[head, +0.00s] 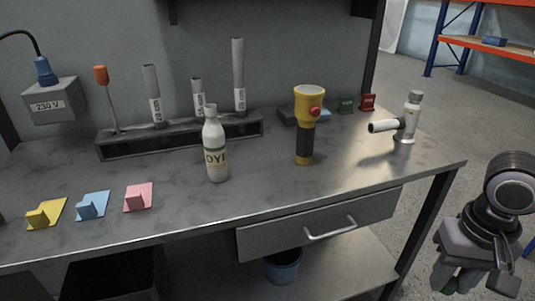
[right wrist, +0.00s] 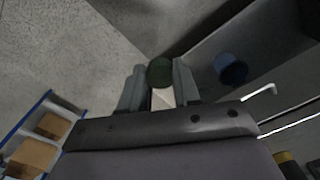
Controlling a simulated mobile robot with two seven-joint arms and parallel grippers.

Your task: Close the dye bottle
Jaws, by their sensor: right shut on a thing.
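The white dye bottle (head: 216,158) stands upright on the grey workbench, left of the flashlight. Its label reads "DY" and the narrow neck points up; I cannot tell if its mouth is open. My right gripper (head: 456,281) is off the bench's right front corner, pointing down, well away from the bottle. In the right wrist view it (right wrist: 159,84) is shut on a small, round, dark green thing (right wrist: 159,72) that looks like a cap. In the head view the green thing is partly hidden by the fingers. My left gripper is in neither view.
A bottle-like white tool (head: 409,118) is near the right edge. A rack (head: 180,137) with tubes and a screwdriver is behind. Colored blocks lie front left. A blue bucket (head: 282,268) is below the drawer (head: 320,225).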

